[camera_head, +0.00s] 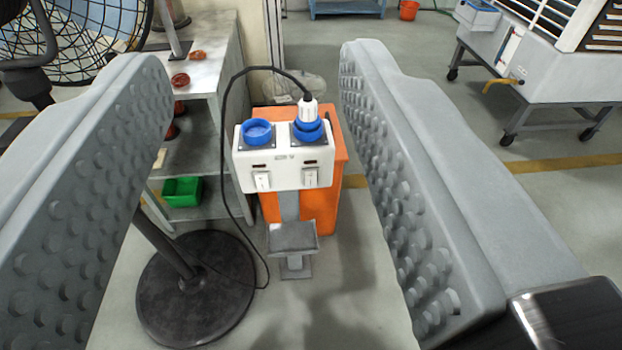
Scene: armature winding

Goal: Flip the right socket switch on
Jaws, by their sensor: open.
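A white socket box (282,159) stands on a grey post between my fingers, farther off in the view. It has two blue sockets on top. The left socket (257,132) has nothing plugged in. The right socket (307,130) holds a white and blue plug (308,108) with a black cable. Below them are two white rocker switches, the left switch (262,181) and the right switch (311,178). Their on or off position is too small to tell. My gripper (255,165) is open and empty, with a wide gap between its studded grey fingers, apart from the box.
An orange cabinet (325,215) stands behind the box. A fan's round black base (196,290) is at lower left, with the black cable running near it. A metal shelf table (215,75) with a green bin (182,191) is at left. A wheeled machine (545,70) is at right.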

